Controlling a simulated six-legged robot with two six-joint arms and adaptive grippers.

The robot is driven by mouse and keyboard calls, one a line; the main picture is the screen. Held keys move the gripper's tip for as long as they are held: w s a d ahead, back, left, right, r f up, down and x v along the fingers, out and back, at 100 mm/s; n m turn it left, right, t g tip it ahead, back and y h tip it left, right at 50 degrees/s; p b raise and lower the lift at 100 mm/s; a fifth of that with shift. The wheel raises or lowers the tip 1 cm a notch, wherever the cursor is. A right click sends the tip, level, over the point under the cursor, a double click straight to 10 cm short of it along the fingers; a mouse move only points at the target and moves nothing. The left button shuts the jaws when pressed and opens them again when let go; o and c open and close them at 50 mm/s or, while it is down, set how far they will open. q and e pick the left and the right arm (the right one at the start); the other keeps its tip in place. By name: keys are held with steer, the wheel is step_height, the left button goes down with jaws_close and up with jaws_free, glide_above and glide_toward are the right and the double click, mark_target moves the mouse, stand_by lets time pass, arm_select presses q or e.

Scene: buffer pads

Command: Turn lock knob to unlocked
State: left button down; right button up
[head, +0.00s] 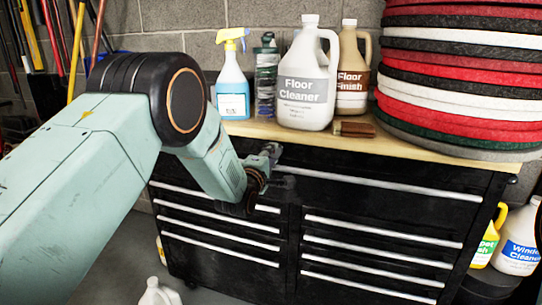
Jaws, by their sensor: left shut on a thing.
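The black tool cabinet (370,208) has a wooden top and stands against the block wall. My left arm comes in from the left, and my left gripper (281,167) is at the upper middle of the cabinet front, just below the wooden top. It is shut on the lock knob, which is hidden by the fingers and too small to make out. I cannot tell which way the knob is turned. My right gripper is not in view.
On the wooden top (455,168) stand a spray bottle (232,88), a Floor Cleaner jug (305,80), a Floor Finish jug (353,70) and a stack of round pads (460,75). A Window Cleaner jug (518,240) is at the right. A white bottle (158,293) is on the floor.

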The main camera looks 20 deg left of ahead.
arm_select(q)
steer(key=shift+r, duration=0.1)
steer(key=c, duration=1)
jaws_free()
steer(key=shift+s+f, duration=0.2)
steer(key=shift+s, duration=0.2)
steer(key=s, duration=0.7)
steer(key=shift+a+r, duration=0.15)
steer(key=shift+s, duration=0.1)
